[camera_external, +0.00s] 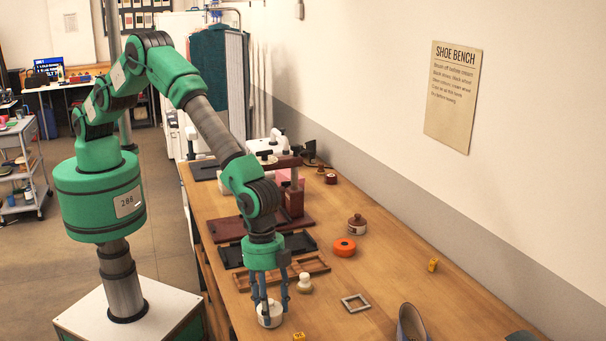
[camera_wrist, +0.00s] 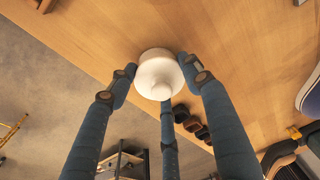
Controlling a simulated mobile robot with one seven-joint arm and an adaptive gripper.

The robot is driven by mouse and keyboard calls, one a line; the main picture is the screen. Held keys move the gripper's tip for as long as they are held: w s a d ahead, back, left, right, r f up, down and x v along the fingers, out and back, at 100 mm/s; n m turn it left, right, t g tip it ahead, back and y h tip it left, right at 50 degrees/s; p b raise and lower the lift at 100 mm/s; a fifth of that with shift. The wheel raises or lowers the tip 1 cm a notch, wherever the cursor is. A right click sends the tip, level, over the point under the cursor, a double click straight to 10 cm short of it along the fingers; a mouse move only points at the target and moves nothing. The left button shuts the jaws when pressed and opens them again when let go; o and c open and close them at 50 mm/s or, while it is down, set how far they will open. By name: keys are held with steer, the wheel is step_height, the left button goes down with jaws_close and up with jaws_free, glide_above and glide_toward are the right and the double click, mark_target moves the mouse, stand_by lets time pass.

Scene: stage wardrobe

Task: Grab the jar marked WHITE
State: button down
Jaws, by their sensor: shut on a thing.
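A white jar with a white lid (camera_external: 270,315) is at the near left part of the wooden bench (camera_external: 375,275). My gripper (camera_external: 270,300) points down over it, with its blue fingers closed around its sides. In the wrist view the jar (camera_wrist: 160,73) sits between the fingertips of my gripper (camera_wrist: 158,76), seen from above. No marking on the jar is readable in either view. I cannot tell whether its base touches the bench.
A small pale jar (camera_external: 304,284) stands close to the right of my gripper. A wooden tray (camera_external: 317,265), an orange tin (camera_external: 344,247), a brown-lidded jar (camera_external: 357,226), a grey frame (camera_external: 355,303) and a shoe (camera_external: 411,324) are also on the bench. The right middle is mostly clear.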

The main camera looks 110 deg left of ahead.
steer(key=shift+r, duration=1.2)
steer(key=shift+w+r, duration=0.1)
steer(key=shift+r, duration=0.5)
steer(key=s+a, duration=0.1)
steer(key=s, duration=0.4)
steer(key=s+a+r, duration=0.1)
steer(key=s+a, duration=0.1)
steer(key=s, duration=0.3)
steer(key=s+a, duration=0.2)
steer(key=s, duration=0.3)
steer(key=shift+s+r, duration=0.2)
